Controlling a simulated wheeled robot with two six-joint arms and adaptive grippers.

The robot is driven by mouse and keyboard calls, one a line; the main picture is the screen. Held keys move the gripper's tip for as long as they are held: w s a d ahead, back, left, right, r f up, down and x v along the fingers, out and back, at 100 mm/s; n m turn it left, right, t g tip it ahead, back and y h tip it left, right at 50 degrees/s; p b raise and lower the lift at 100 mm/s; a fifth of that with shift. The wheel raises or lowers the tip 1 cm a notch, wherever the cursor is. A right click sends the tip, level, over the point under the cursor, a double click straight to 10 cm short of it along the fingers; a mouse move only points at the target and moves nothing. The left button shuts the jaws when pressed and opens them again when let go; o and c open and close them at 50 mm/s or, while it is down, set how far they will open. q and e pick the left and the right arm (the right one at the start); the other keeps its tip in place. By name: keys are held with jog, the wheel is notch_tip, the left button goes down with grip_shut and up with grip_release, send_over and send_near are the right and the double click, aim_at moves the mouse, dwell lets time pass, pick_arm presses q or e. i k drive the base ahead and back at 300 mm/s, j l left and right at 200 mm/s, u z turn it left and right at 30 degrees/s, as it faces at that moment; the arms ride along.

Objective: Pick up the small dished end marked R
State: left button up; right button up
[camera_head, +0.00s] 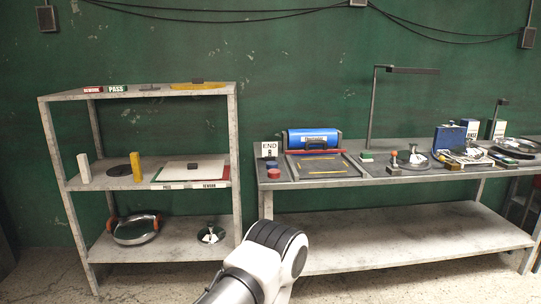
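No dish shows a readable R mark at this size. A small shiny dished piece (211,235) lies on the bottom shelf of the left rack. A larger shiny ring-like piece (135,240) with orange parts on its rim is left of it. On the bench, a small pale round piece (413,163) sits right of the middle, with small items on or beside it. A larger shiny dish (517,145) is at the far right. A white arm link of mine with a black joint shows at the bottom centre. Neither of my grippers is in view.
The metal rack (237,130) has PASS and REWORK labels. The bench (345,182) carries an END sign (269,150), a blue cylinder (312,139), a framed tray (290,170) and a lamp (373,105). The bench's lower shelf (400,235) is empty.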

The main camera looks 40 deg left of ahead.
aim_at(413, 159)
jog(key=i+l+u, duration=0.15)
jog(key=i+l, duration=0.45)
jog(key=i, duration=0.3)
jog(key=i+l+u, duration=0.2)
jog(key=i+l, duration=0.55)
jog(key=i, duration=0.1)
